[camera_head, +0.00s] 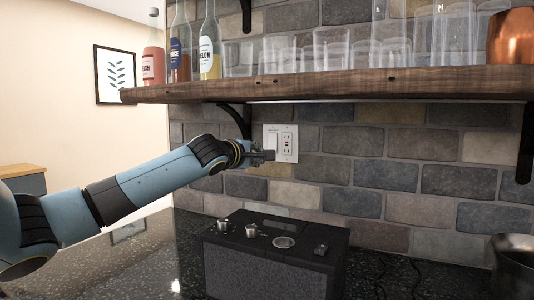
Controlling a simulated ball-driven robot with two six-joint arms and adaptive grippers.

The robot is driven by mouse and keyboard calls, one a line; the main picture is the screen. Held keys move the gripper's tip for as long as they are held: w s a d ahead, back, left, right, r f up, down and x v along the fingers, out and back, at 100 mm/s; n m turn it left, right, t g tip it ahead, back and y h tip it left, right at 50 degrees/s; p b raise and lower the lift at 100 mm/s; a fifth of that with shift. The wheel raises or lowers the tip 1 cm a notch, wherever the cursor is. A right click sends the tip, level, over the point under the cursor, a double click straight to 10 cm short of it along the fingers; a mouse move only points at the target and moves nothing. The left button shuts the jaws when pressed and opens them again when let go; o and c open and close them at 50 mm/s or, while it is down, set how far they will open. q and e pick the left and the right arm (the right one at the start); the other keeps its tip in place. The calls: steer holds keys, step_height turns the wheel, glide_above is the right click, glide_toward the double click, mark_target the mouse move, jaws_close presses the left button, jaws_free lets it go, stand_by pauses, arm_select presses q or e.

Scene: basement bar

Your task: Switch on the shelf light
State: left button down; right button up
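A white wall plate (280,143) with a wide rocker switch on its left and an outlet on its right is fixed to the stone wall under the shelf. My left gripper (265,155) is at the lower left of the plate, in front of the switch's lower part. Its dark fingers look closed together, with nothing seen between them. I cannot tell whether they touch the switch. The wooden shelf (330,86) runs above, with a thin pale strip along its underside; no clear glow shows on the wall. My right gripper is out of view.
A black radio-like box (275,255) with knobs stands on the dark counter below my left arm. Bottles (210,45), clear glasses (332,50) and a copper cup (512,38) stand on the shelf. A black bracket (236,118) is close above the gripper. A metal vessel (515,265) stands at right.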

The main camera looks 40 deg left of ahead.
mark_target(272, 143)
arm_select(q)
steer(key=x, duration=0.6)
steer(key=shift+p, duration=0.45)
steer(key=shift+w+a+f+t+b, duration=0.1)
steer(key=shift+w+t+b, duration=0.25)
steer(key=shift+b, duration=0.6)
